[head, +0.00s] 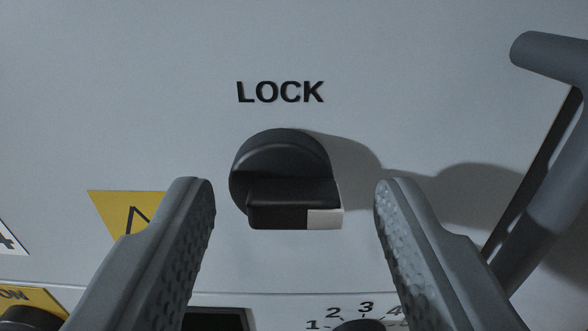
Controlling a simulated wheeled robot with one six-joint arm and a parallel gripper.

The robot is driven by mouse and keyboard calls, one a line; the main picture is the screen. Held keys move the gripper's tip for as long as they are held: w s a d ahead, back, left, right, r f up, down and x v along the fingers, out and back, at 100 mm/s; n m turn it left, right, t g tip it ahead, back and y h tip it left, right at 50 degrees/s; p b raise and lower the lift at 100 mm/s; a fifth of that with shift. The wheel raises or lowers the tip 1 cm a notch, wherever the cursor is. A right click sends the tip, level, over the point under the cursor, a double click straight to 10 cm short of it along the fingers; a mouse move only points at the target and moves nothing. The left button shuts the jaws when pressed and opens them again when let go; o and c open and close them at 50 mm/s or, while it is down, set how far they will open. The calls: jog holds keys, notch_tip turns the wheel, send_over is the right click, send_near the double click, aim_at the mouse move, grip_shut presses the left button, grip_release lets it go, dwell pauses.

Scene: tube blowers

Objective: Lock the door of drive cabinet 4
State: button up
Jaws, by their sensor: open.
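The light grey door (420,60) of the cabinet fills most of the head view. A black rotary lock knob (281,170) sits on it below the raised word LOCK (280,92). The knob's grip bar lies level, with a white mark (324,219) at its right end. My gripper (295,195) is open, one finger to the left of the knob and one to the right, with visible gaps in the picture. Whether the fingertips are level with the knob in depth I cannot tell.
A grey bar handle (545,190) stands out at the right. A yellow warning triangle (125,212) is at the left. Below a seam are a yellow ON label with a black knob (30,318), a dark panel (220,318) and a numbered dial (360,325), partly cut off.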

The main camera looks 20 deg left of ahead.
jog(key=shift+w, duration=0.15)
jog(key=c, duration=1)
